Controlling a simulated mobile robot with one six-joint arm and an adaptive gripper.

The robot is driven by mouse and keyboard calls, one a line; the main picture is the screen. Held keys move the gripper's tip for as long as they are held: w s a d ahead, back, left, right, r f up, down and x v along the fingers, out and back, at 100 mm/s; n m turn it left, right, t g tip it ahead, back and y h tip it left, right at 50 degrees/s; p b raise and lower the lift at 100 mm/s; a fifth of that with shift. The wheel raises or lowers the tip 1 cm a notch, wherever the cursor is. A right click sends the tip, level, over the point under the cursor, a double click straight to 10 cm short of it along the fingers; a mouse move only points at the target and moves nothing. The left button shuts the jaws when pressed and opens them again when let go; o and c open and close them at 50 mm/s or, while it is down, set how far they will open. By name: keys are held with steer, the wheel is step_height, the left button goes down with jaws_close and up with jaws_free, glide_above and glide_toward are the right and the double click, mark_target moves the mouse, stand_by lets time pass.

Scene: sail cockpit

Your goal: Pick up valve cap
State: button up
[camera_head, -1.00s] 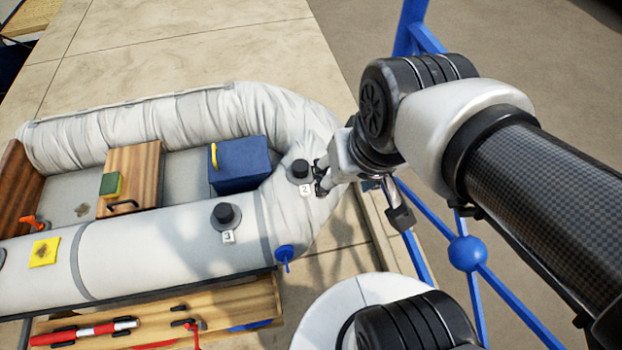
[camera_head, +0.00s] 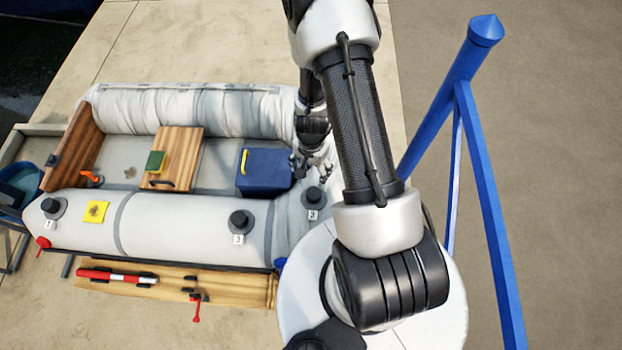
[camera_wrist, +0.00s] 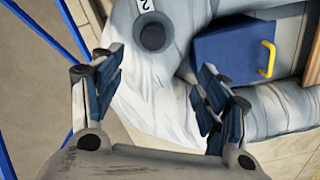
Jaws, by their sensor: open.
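Black round valve caps sit on the grey inflatable boat's tube. The cap by label 2 (camera_head: 313,196) is at the bow end, the cap by label 3 (camera_head: 239,218) is left of it, and the cap by label 1 (camera_head: 50,206) is at the far left. My gripper (camera_head: 312,172) is open and empty, just beyond cap 2 in the head view. In the wrist view my gripper (camera_wrist: 162,80) has its fingers wide apart, and cap 2 (camera_wrist: 153,34) shows beyond them near the top edge, apart from both fingers.
A blue box (camera_head: 264,171) with a yellow handle lies inside the boat close to my gripper. A wooden seat (camera_head: 183,150) is left of it. A wooden board (camera_head: 220,288) with red tools lies along the near side. Blue posts (camera_head: 480,190) stand at right.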

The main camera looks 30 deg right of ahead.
steer(key=b, duration=1.7)
glide_toward(313, 194)
step_height(313, 194, down, 11)
steer(key=shift+a+r, duration=0.1)
steer(key=shift+r, duration=0.1)
steer(key=shift+c, duration=0.3)
steer(key=c, duration=1)
steer(key=shift+r+p, duration=0.2)
steer(key=shift+p, duration=0.1)
